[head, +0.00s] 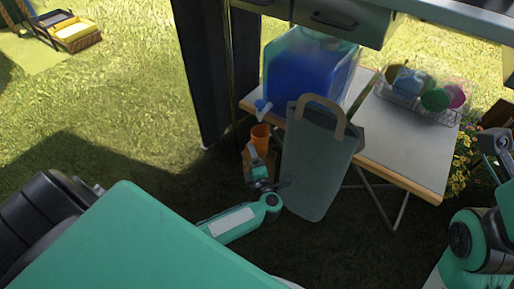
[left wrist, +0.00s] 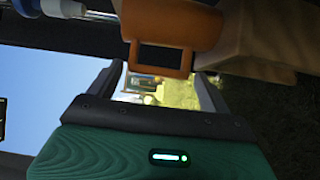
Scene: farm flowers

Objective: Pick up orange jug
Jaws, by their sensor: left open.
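The orange jug (head: 261,139) stands below the front left corner of the table in the head view, on a brown wooden support (head: 246,163). In the left wrist view the jug (left wrist: 172,22) is close, at the top, with its square handle loop facing me. My left gripper (head: 252,150) is at the jug, its fingers pointing up toward it. In the left wrist view the left gripper (left wrist: 161,80) is open, with the handle loop near and between the fingertips. Contact cannot be told. My right gripper (head: 495,142) is at the right edge, its jaws unclear.
A blue water tank with a tap (head: 308,72) stands on the table (head: 385,140) above the jug. A grey bag (head: 318,165) with tan handles hangs at the table's front, close right of my left gripper. A wire rack (head: 415,100) holds colored cups. Grass lies open to the left.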

